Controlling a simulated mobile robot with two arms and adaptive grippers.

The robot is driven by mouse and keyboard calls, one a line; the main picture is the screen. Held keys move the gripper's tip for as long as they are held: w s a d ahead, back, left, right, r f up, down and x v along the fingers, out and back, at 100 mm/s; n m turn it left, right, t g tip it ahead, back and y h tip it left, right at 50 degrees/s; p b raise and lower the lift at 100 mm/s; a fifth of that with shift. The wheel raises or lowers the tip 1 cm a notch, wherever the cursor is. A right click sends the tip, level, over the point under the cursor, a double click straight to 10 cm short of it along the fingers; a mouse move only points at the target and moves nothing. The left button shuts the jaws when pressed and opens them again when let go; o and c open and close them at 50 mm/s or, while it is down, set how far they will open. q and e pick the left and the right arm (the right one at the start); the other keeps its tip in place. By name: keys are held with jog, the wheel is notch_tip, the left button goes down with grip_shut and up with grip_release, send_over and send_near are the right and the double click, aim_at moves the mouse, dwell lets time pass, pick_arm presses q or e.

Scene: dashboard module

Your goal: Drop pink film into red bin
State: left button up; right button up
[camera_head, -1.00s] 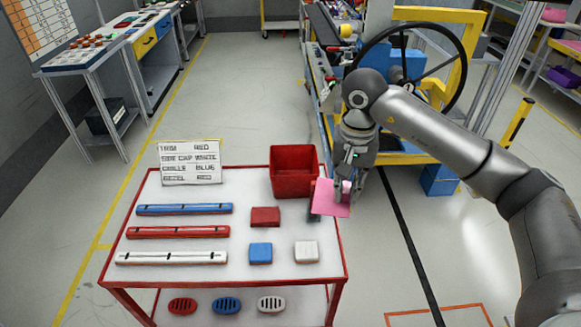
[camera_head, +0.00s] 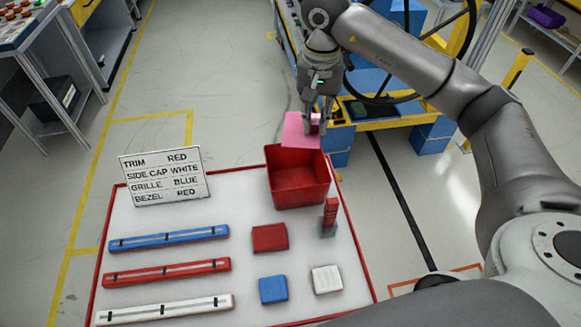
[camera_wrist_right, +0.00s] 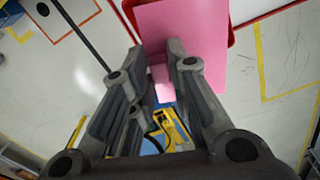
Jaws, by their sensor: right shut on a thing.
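The pink film (camera_head: 299,131) is a flat pink sheet at the back edge of the red bin in the head view. It also shows in the right wrist view (camera_wrist_right: 190,35), with a small pink block-like tab (camera_wrist_right: 161,82) between the fingers. My right gripper (camera_head: 318,122) is shut on the film, just behind and above the bin. The red bin (camera_head: 298,185) stands open at the back right of the table, and its inside looks empty. In the wrist view, the film covers most of the bin; only a red edge shows. My left gripper is not in view.
The white-topped table with a red rim (camera_head: 111,215) holds a sign (camera_head: 165,176), blue, red and white bars (camera_head: 168,239), several small blocks (camera_head: 270,237) and a red-and-grey upright piece (camera_head: 329,218). A yellow and blue machine frame (camera_head: 395,122) stands behind on the right.

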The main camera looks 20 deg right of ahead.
aim_at(314, 136)
notch_tip(314, 136, down, 2)
jog(key=shift+s+f+b, duration=0.15)
jog(key=shift+f+b, duration=0.05)
jog(key=shift+b, duration=0.35)
notch_tip(314, 136, down, 3)
jog(key=shift+f+b, duration=0.15)
jog(key=shift+b, duration=0.5)
jog(key=shift+f, duration=0.1)
jog(key=o, duration=0.8)
jog(key=shift+c, duration=0.2)
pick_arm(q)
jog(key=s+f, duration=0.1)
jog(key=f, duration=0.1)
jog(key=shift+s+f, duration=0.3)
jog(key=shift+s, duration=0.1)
pick_arm(e)
notch_tip(314, 136, up, 12)
jog(key=shift+r, duration=0.1)
